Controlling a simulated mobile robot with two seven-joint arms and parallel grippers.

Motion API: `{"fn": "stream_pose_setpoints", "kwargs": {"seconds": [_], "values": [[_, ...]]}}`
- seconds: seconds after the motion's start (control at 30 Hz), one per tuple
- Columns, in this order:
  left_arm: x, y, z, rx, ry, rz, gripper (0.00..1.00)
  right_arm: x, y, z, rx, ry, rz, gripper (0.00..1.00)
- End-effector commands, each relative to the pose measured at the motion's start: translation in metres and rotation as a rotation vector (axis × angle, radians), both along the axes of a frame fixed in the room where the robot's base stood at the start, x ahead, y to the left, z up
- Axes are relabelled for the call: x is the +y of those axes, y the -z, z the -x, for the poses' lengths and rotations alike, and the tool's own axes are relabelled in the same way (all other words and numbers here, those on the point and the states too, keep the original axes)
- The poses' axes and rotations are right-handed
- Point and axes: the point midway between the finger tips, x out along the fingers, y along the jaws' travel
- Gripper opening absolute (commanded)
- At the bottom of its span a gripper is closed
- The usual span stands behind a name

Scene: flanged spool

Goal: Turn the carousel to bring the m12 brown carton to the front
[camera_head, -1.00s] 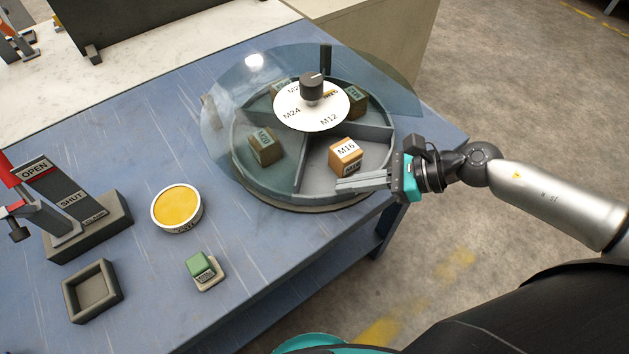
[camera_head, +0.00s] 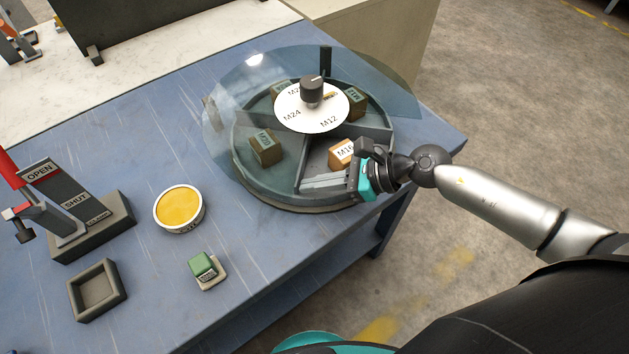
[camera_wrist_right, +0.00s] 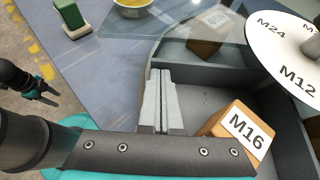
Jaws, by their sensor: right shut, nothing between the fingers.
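The round carousel (camera_head: 330,205) stands at the table's right corner, with dividers and a clear cover over all but the front opening. Its white top disc (camera_head: 312,118) reads M24 and M12, the M12 mark facing front right. A brown carton marked M16 (camera_head: 341,153) sits in the open front compartment. Darker cartons sit under the cover at left (camera_head: 266,147), back (camera_head: 281,92) and back right (camera_head: 356,100); I cannot tell which is M12. My right gripper (camera_head: 304,184) is shut and empty, inside the front compartment beside the M16 carton. My left gripper (camera_wrist_right: 42,94) shows small in the right wrist view.
A yellow-topped round tin (camera_head: 179,208), a green block on a pale base (camera_head: 205,269) and an empty square tray (camera_head: 97,291) lie left of the carousel. An OPEN/SHUT lever stand (camera_head: 90,226) is farther left. A black knob (camera_head: 312,87) tops the disc.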

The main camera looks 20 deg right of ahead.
Motion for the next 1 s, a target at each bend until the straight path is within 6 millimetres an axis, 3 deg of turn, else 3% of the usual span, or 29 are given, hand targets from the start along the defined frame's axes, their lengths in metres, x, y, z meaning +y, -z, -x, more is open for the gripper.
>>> {"fn": "stream_pose_setpoints", "kwargs": {"seconds": [0.43,0.6,1.0], "values": [[-0.001,-0.047,-0.001,-0.001,0.001,0.001,0.5,0.028,-0.005,-0.01,0.0,0.127,-0.004,0.0],[-0.001,-0.051,-0.001,-0.001,0.001,0.001,0.5,0.04,-0.002,-0.016,0.0,0.128,-0.002,0.0],[0.0,-0.049,-0.001,-0.001,0.001,0.0,0.5,0.04,0.0,-0.016,0.001,0.126,-0.001,0.0]]}}
